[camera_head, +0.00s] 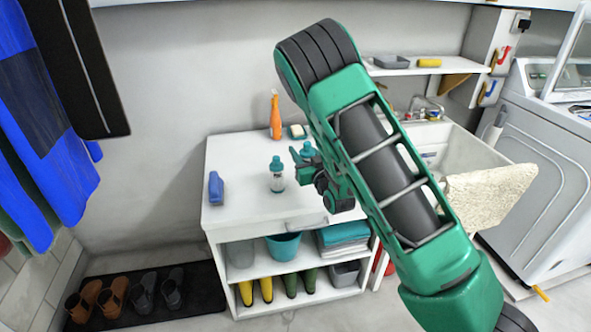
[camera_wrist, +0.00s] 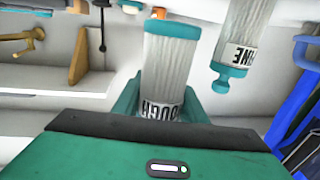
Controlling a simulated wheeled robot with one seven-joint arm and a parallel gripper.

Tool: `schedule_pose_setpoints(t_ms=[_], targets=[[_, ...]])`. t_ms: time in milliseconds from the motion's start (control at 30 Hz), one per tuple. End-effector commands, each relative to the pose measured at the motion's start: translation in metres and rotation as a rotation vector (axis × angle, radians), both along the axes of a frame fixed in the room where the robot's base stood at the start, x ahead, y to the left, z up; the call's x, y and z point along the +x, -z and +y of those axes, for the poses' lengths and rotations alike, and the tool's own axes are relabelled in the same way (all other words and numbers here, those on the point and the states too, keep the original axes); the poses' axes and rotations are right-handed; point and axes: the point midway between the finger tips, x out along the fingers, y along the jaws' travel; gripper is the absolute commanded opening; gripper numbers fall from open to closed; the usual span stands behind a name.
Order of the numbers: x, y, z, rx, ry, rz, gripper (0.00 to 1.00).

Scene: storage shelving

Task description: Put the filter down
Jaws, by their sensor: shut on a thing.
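My gripper (camera_head: 304,162) is over the white worktop (camera_head: 240,158) and is shut on a filter. The held filter's teal cap (camera_head: 308,149) shows above the fingers in the head view; most of its body is hidden. A second filter (camera_head: 277,178) with a teal cap stands upright on the worktop, left of my gripper. In the wrist view this second filter (camera_wrist: 243,40) is labelled FINE. I cannot tell whether the held filter touches the worktop.
A blue object (camera_head: 216,188) lies at the worktop's left. An orange spray bottle (camera_head: 275,115) stands at the back. A sink (camera_head: 450,150) and washing machine (camera_head: 550,165) are to the right. The worktop's left middle is clear.

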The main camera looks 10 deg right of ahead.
Motion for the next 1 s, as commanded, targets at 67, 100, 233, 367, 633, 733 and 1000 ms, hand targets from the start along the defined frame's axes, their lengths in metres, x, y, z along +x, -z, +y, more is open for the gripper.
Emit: schedule_pose_setpoints(t_ms=[67,100,233,367,633,733,1000], targets=[[0.000,0.010,0.001,0.000,-0.001,0.001,0.12],[0.000,0.012,0.002,0.000,-0.002,-0.001,0.12],[0.000,0.018,0.005,0.001,-0.005,-0.001,0.12],[-0.001,0.031,0.006,0.002,-0.007,0.002,0.12],[-0.001,0.057,0.006,0.001,-0.008,0.000,0.12],[-0.001,0.057,0.006,0.002,-0.008,-0.001,0.12],[-0.001,0.059,0.007,0.002,-0.009,0.000,0.55]])
